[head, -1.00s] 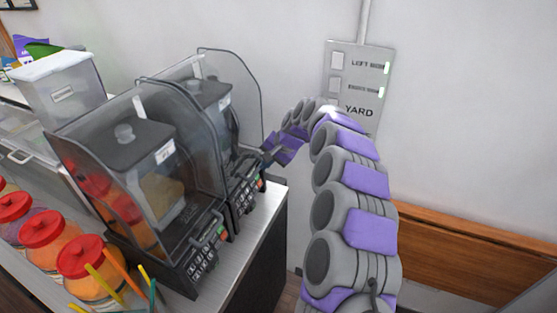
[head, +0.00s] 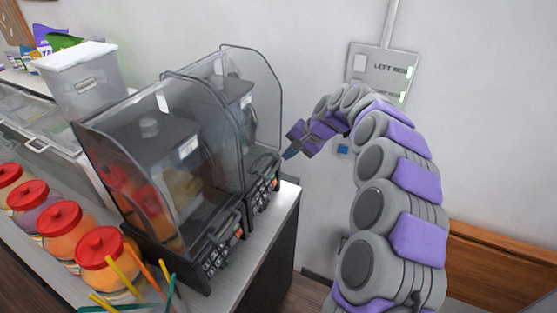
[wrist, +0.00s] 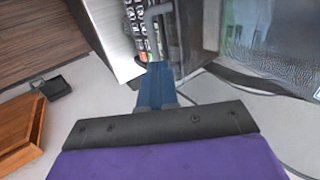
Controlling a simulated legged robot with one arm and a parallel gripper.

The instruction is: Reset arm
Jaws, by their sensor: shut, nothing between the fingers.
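My gripper (head: 289,153) is at the end of my purple and grey arm, in the air just right of the rear blender machine's button panel in the head view. In the wrist view my gripper (wrist: 158,72) shows as narrow blue fingers held together, with nothing between them. The button panel (wrist: 140,22) of a machine lies beyond the fingertips in that view. I cannot tell the exact gap between the fingertips and the panel, but no contact is visible.
Two blender machines with clear covers, a front one (head: 150,170) and a rear one (head: 262,100), stand on the counter (head: 262,238). Jars with red lids (head: 100,246) line the left. A switch panel (head: 380,70) is on the wall. A wooden bench (head: 500,252) stands at right.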

